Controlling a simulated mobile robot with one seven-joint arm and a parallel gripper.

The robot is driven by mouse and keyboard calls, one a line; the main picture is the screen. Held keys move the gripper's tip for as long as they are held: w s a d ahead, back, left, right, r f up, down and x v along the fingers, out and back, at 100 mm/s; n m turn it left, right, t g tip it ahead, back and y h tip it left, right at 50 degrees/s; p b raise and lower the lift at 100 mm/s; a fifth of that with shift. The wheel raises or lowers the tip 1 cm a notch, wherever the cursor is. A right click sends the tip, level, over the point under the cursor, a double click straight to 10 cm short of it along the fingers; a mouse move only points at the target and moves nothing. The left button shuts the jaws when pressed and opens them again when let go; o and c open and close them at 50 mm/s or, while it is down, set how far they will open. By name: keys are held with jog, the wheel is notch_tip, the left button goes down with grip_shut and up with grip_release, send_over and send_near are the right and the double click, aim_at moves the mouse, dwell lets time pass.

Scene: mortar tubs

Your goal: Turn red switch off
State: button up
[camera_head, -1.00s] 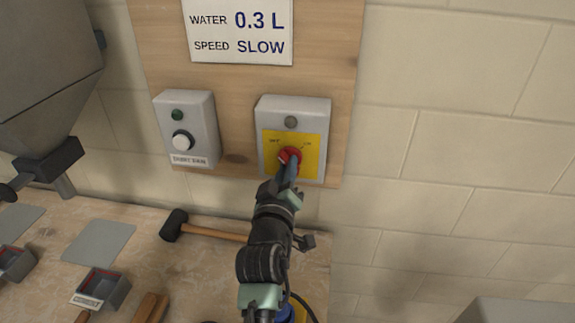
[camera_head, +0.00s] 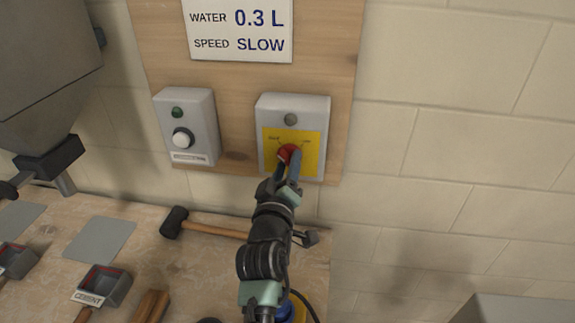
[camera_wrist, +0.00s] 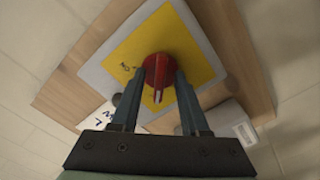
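The red switch (camera_head: 289,153) is a round knob on a yellow plate (camera_head: 311,160) on the front of a grey box (camera_head: 321,112) on the wooden board. In the wrist view, my gripper (camera_wrist: 158,82) has one finger on each side of the red knob (camera_wrist: 158,68), with little room between. The knob's white mark points toward the gripper's base, away from the ON label. The OFF label is hidden there.
A second grey box (camera_head: 203,112) with a white button is to the left. A hammer (camera_head: 213,229), a cement scoop (camera_head: 117,288) and grey plates (camera_head: 98,241) lie on the bench. A hopper (camera_head: 40,80) hangs at left. The wall at right is clear.

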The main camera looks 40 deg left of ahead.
jog(key=b+v, duration=0.1)
jog(key=v, duration=1.2)
jog(key=shift+a, duration=0.1)
dwell(0.4)
jog(key=w+d+r+m+t+h, duration=0.2)
jog(key=w+d+r+m+t, duration=0.15)
jog(key=d+r, duration=0.55)
jog(key=w+d+r+m+t+h, duration=0.15)
jog(key=d+r+m+t, duration=0.35)
jog(key=r, duration=0.8)
jog(key=s+d+r+m+t+h, duration=0.2)
jog(key=s+d+r+m+h, duration=0.1)
jog(key=d+r, duration=0.4)
jog(key=s+d+r+m+t+h, duration=0.1)
jog(key=s+d+r+m+h, duration=0.2)
jog(key=d+r, duration=0.4)
notch_tip(320, 180, up, 4)
jog(key=shift+s+r+m+t, duration=0.1)
jog(key=shift+s+m+t, duration=0.3)
jog(key=shift+s, duration=0.5)
